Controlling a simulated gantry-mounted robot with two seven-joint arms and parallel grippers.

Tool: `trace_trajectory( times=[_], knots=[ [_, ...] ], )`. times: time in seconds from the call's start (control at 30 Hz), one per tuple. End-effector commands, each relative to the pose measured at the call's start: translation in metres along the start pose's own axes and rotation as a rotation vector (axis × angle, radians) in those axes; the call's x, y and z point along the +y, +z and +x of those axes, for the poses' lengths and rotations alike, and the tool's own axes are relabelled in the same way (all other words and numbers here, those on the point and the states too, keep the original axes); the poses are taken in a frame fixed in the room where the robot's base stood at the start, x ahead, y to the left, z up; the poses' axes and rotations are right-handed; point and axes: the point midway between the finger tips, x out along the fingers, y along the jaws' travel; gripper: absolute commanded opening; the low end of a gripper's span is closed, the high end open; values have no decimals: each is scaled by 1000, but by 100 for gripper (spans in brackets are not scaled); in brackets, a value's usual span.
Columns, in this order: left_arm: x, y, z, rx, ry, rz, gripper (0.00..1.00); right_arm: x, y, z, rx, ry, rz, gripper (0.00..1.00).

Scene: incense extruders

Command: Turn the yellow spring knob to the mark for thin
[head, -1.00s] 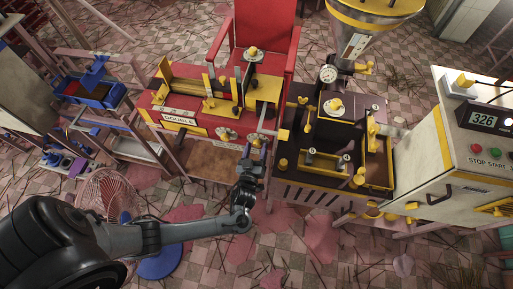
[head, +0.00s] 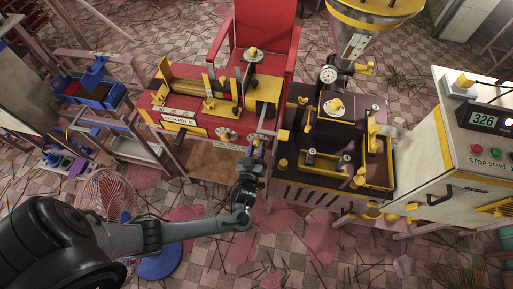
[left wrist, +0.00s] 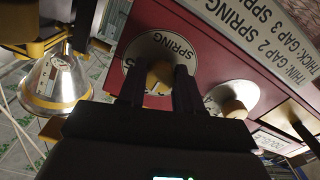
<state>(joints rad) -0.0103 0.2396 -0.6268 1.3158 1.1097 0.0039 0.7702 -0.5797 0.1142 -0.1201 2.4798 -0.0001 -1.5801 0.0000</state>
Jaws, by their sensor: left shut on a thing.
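The yellow spring knob (left wrist: 160,76) sits on a round white dial (left wrist: 140,45) marked SPRING, on the red machine's front panel. In the left wrist view my left gripper (left wrist: 157,88) has one finger on each side of the knob and is shut on it. The fingers hide part of the dial, and I cannot tell which mark the knob points to. A white label (left wrist: 258,35) above reads THIN: GAP 2 SPRING and THICK: GAP 3 SPRING; the line ends are cut off. In the head view my left gripper (head: 256,146) is at the red machine's (head: 200,122) front right. My right gripper is not in view.
A second yellow knob (left wrist: 235,108) on a white dial is close beside the spring knob. A dark extruder (head: 318,185) stands right of the red machine, with a white control cabinet (head: 440,160) beyond. A pink fan (head: 105,195) stands near my left arm.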

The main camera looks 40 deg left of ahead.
Motion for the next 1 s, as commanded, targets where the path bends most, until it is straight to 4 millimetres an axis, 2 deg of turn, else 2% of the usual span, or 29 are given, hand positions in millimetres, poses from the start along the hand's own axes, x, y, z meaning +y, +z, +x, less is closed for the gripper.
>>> trace_trajectory(
  times=[0.27,0.7,1.0],
  knots=[
    [-1,2,-1,3,-4,-116,4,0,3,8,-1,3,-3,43],
    [0,1,0,5,-4,-439,4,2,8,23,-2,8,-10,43],
    [1,0,0,4,-2,-580,4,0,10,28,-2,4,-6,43]
  ],
)
